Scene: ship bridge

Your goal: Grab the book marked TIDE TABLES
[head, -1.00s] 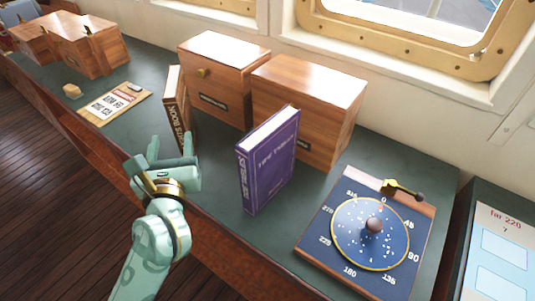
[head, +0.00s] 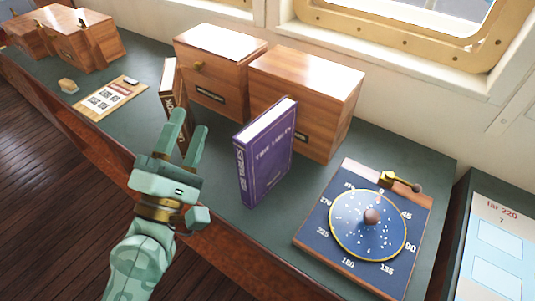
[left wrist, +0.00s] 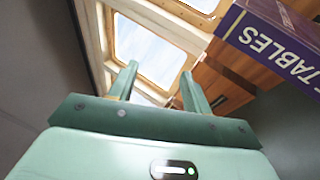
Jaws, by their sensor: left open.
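The purple book marked TIDE TABLES (head: 265,152) stands upright on the green counter, its spine toward the left and its cover facing front right. It also shows at the upper right in the left wrist view (left wrist: 275,40), where TABLES reads upside down on the spine. My left gripper (head: 188,132) is open and empty, left of the book and apart from it, its fingers pointing up and away. In the left wrist view its fingers (left wrist: 160,85) stand apart with nothing between them. My right gripper is not in view.
A dark book (head: 172,90), partly hidden by my left gripper, stands behind it. Wooden boxes (head: 305,95) (head: 218,65) stand behind the books by the wall. A blue dial board (head: 325,225) lies right of the book. A clipboard (head: 100,104) lies at the left.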

